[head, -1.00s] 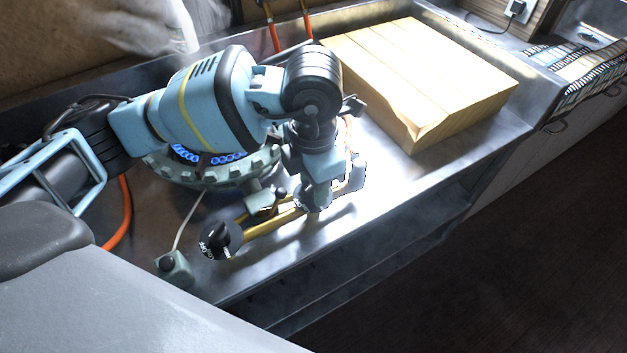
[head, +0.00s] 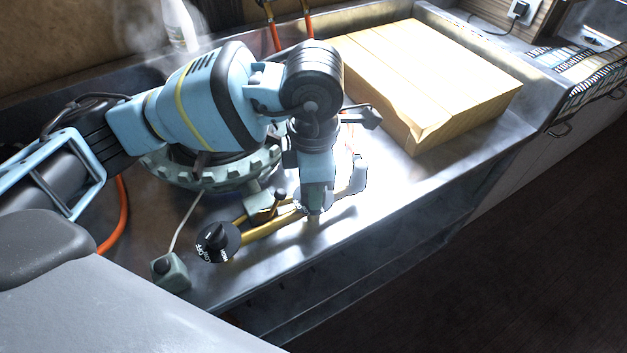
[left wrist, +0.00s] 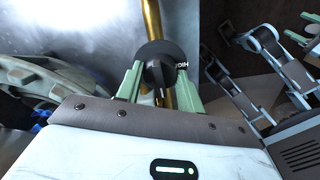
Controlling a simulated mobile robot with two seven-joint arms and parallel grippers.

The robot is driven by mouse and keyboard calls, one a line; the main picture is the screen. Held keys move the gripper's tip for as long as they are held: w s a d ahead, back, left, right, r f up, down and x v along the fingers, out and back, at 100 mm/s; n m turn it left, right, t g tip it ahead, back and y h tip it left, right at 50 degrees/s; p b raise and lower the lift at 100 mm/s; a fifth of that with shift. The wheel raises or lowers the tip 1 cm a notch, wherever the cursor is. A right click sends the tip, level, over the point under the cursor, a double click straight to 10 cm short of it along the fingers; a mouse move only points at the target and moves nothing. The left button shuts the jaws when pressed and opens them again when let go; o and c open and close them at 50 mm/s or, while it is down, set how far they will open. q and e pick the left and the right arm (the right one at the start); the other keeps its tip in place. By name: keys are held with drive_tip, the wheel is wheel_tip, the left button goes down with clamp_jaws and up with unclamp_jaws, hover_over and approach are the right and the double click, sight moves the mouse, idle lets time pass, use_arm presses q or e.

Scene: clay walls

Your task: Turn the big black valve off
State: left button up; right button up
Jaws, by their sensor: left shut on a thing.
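A black valve knob (left wrist: 160,72) with a round dial lettered HIGH sits on a brass pipe (left wrist: 152,20) in the left wrist view. My left gripper (left wrist: 159,86) has its green fingers on either side of this knob and is shut on it. In the head view my left gripper (head: 312,205) points down at the far end of the brass pipe (head: 270,229), largely hiding the held knob. Another black knob (head: 217,241), with OFF and HIGH lettering, stands free at the pipe's near end. Pale arm parts with green tips, seemingly my right gripper (left wrist: 304,28), show at the right edge.
A round burner (head: 205,175) stands behind my left arm. A small grey-green box with a button (head: 170,270) is at the counter's front. A wooden block (head: 430,80) fills the back right. A white bottle (head: 180,25) and orange hoses (head: 122,215) are near the back and left.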

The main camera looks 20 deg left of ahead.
use_arm(q)
drive_tip(key=o, duration=1)
wheel_tip(320, 180, up, 6)
drive_tip(key=shift+r, duration=1)
drive_tip(key=shift+p, duration=0.3)
